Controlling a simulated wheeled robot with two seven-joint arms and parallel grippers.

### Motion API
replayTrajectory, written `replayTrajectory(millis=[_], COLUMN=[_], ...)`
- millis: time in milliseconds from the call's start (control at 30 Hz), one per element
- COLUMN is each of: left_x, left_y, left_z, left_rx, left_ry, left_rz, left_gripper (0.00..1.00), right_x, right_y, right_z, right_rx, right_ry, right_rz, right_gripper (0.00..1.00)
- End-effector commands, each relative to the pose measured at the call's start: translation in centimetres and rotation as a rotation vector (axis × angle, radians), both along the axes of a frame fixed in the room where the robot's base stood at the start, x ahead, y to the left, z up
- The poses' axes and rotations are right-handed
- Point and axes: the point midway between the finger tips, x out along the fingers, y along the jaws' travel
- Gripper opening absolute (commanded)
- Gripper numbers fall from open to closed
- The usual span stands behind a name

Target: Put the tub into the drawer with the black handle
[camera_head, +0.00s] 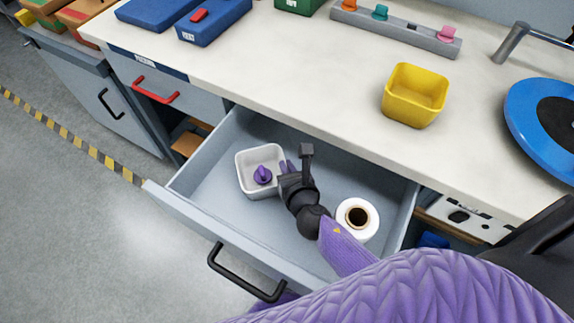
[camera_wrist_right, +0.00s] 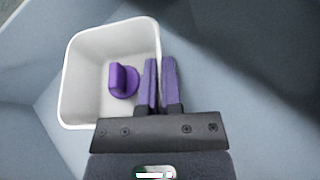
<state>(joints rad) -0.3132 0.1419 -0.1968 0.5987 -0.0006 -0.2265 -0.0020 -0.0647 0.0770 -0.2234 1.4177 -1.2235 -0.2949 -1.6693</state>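The white tub (camera_head: 244,182), with a purple knob (camera_head: 263,175) inside it, sits in the open grey drawer (camera_head: 207,190). The drawer's front carries a black handle (camera_head: 240,277). My right gripper (camera_head: 286,168) reaches down into the drawer at the tub's right side. In the right wrist view, its two purple fingers (camera_wrist_right: 161,84) are close together on the white tub's right wall (camera_wrist_right: 158,42), one inside and one outside. The purple knob (camera_wrist_right: 124,81) lies left of the fingers, not touching them. I cannot make out my left gripper.
A white roll (camera_head: 366,232) stands in the drawer right of my gripper. A yellow container (camera_head: 412,95) and a grey rack with coloured knobs (camera_head: 395,28) are on the worktop. A closed drawer with a red handle (camera_head: 155,91) is to the left. Bare drawer floor lies around the tub.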

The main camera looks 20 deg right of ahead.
Motion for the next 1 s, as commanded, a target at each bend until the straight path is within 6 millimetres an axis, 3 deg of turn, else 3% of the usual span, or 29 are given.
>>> replayTrajectory(millis=[33, 167, 500, 1000], left_x=[0.0, -0.1, -0.5, 0.8], left_y=[0.1, 0.2, 0.2, -0.9], left_z=[0.0, 0.0, 0.5, 2.4], left_rx=[0.001, 0.003, 0.003, -0.016], left_ry=[0.002, 0.002, 0.009, -0.022], left_rz=[0.0, 0.0, -0.001, -0.002], left_gripper=[0.47, 0.47, 0.47, 0.47], right_x=[0.0, 0.0, -0.1, -9.6], right_y=[0.0, 0.0, 0.0, 0.8], right_z=[-0.1, 0.0, 0.5, 4.2], right_rx=[0.0, 0.0, 0.0, 0.0], right_ry=[0.0, 0.0, 0.0, 0.002], right_rz=[0.0, 0.0, 0.0, 0.0], right_gripper=[0.14, 0.41, 0.41, 0.41])
